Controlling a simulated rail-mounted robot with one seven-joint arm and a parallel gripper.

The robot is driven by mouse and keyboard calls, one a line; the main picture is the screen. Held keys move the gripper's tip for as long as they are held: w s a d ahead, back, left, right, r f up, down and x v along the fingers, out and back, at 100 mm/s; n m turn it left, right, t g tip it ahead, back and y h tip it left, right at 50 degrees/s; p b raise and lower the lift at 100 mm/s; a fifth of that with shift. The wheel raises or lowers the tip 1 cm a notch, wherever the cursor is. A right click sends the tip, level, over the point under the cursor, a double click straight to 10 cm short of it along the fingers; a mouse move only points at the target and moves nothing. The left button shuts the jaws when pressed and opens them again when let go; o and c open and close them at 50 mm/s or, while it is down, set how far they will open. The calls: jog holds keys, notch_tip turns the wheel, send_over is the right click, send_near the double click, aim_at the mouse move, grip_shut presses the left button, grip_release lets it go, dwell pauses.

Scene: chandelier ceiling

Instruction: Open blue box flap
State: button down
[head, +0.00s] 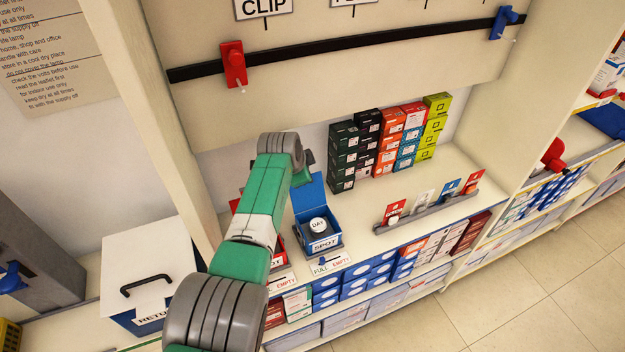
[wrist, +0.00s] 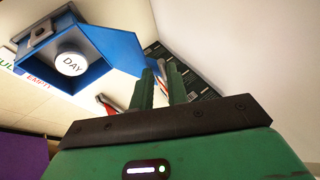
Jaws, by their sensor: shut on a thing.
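The blue box (head: 322,241), labelled SPOT, stands on the shelf with a round white DAY piece (head: 318,225) inside. Its blue flap (head: 309,197) stands raised at the back of the box. My gripper (head: 304,174) is at the flap's top edge, partly hidden by my arm. In the wrist view the box (wrist: 92,62) is at upper left, and the DAY piece (wrist: 71,64) shows in its opening. There my gripper's fingers (wrist: 158,88) are shut on the flap's (wrist: 125,50) edge.
A red box (head: 236,206) is partly hidden behind my arm. Stacked small boxes (head: 385,145) stand behind to the right. A grey rack of cards (head: 425,212) lies on the shelf at right. A lidded RETURN bin (head: 148,262) stands at left. An upper panel (head: 330,90) overhangs the shelf.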

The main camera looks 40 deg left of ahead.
jog(key=shift+s+f, duration=0.1)
jog(key=shift+f, duration=0.3)
jog(key=c, duration=1.6)
grip_release()
jog(key=shift+o, duration=0.3)
jog(key=shift+f, duration=0.1)
jog(key=shift+r, duration=0.25)
jog(key=p+v, duration=0.7)
jog(key=v, duration=0.1)
jog(key=shift+w, duration=0.2)
